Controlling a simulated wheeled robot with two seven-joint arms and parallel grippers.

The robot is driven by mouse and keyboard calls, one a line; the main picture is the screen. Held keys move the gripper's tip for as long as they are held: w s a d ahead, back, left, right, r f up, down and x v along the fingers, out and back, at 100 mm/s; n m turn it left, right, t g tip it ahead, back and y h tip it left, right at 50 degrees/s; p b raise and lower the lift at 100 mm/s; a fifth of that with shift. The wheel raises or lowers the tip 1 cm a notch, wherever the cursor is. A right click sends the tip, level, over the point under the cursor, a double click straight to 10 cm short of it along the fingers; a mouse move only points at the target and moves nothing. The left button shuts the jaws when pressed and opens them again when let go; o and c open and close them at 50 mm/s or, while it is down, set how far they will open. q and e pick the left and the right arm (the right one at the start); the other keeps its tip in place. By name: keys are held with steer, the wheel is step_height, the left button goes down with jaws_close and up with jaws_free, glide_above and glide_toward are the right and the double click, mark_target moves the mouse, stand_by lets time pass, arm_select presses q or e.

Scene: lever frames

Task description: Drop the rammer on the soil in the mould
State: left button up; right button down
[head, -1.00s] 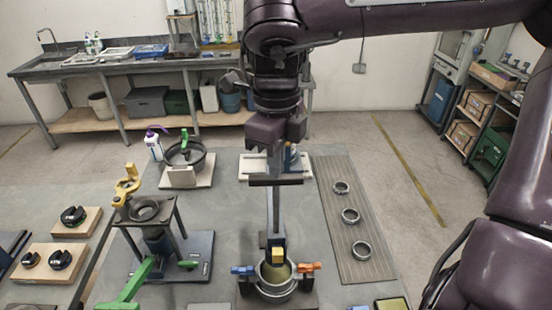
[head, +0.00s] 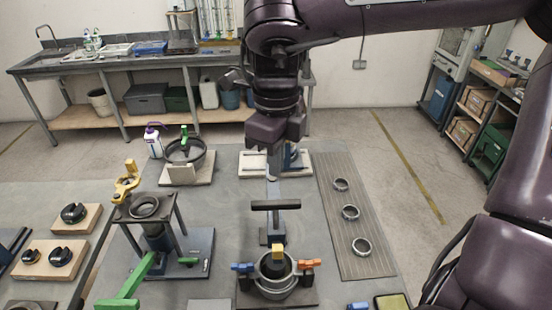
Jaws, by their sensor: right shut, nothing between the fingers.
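The rammer's black T-handle (head: 275,206) stands upright over the mould, clear below my right gripper. A yellow block (head: 278,250) shows at its lower part, with a dark foot under it inside the mould. The mould (head: 277,286) is a grey metal cylinder between a blue and an orange clamp. The soil in it is mostly hidden by the dark foot. My right gripper (head: 272,172) points down above the handle, apart from it, shut and empty. My left gripper is not in view.
A ribbed mat with several metal rings (head: 350,213) lies right of the mould. A stand with a green lever (head: 140,278) and a yellow clamp (head: 126,183) stands left. A black pan (head: 186,158) and a bottle (head: 153,141) are behind.

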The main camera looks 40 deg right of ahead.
step_height(320, 180, up, 6)
steer(key=p, duration=0.3)
steer(key=shift+r+p, duration=0.15)
steer(key=shift+p, duration=0.25)
steer(key=c, duration=2.1)
jaws_free()
steer(key=shift+c, duration=0.2)
